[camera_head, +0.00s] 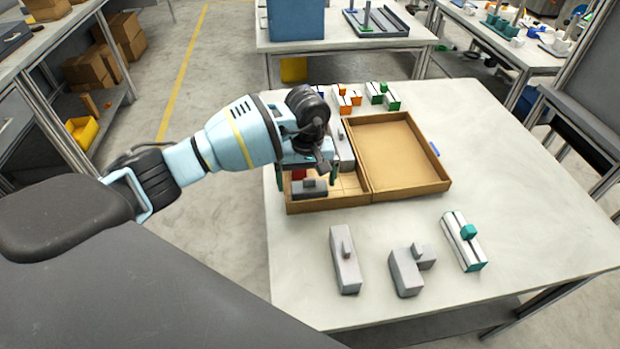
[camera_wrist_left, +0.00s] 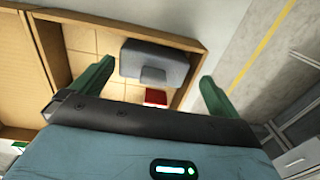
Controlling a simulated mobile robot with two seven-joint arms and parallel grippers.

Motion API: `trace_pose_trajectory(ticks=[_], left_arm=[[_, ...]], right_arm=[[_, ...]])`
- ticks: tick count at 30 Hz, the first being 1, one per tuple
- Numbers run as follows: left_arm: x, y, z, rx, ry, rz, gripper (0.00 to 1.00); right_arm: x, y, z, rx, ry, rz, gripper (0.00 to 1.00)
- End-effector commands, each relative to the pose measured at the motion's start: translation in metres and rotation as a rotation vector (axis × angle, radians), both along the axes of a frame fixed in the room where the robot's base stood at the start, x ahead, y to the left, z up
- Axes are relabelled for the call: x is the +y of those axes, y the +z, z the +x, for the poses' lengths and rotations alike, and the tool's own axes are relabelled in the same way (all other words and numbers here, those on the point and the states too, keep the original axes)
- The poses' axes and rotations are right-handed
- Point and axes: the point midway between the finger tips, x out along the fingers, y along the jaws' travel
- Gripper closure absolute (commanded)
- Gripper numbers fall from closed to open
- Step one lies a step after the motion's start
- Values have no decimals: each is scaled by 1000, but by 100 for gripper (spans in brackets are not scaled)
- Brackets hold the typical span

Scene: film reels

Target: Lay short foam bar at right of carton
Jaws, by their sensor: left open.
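The open brown carton (camera_head: 328,205) lies on the white table, its shallow lid half (camera_head: 410,155) folded out to the right. A short grey foam bar (camera_head: 309,188) with a small raised block lies in the near part of the carton; it also shows in the left wrist view (camera_wrist_left: 155,62). A small red piece (camera_wrist_left: 156,97) is beside it. My left gripper (camera_head: 307,179) is above the carton. Its green fingers (camera_wrist_left: 155,78) are apart, with nothing held between them. Another grey piece (camera_head: 344,147) is partly hidden behind the gripper. My right gripper is not in view.
Two grey pieces, one long (camera_head: 344,262) and one with a side block (camera_head: 404,272), and a white-and-teal piece (camera_head: 461,238) lie on the near table. Orange-and-white pieces (camera_head: 346,100) and green-and-white pieces (camera_head: 381,93) stand behind the carton. The table's right side is clear.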

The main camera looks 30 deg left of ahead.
Motion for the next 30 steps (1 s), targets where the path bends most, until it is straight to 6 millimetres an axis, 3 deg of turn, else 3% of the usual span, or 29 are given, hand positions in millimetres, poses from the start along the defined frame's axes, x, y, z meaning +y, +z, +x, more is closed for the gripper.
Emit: trace_pose_trajectory(ticks=[9, 15, 21, 30], left_arm=[[-2, 72, 4, -16, -3, -6, 0], [-3, 102, 4, -17, -4, -7, 0], [-3, 114, 4, -16, -3, -7, 0], [-3, 115, 4, -17, -4, -7, 0]], right_arm=[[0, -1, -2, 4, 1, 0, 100], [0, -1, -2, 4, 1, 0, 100], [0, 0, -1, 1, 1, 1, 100], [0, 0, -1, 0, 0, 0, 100]])
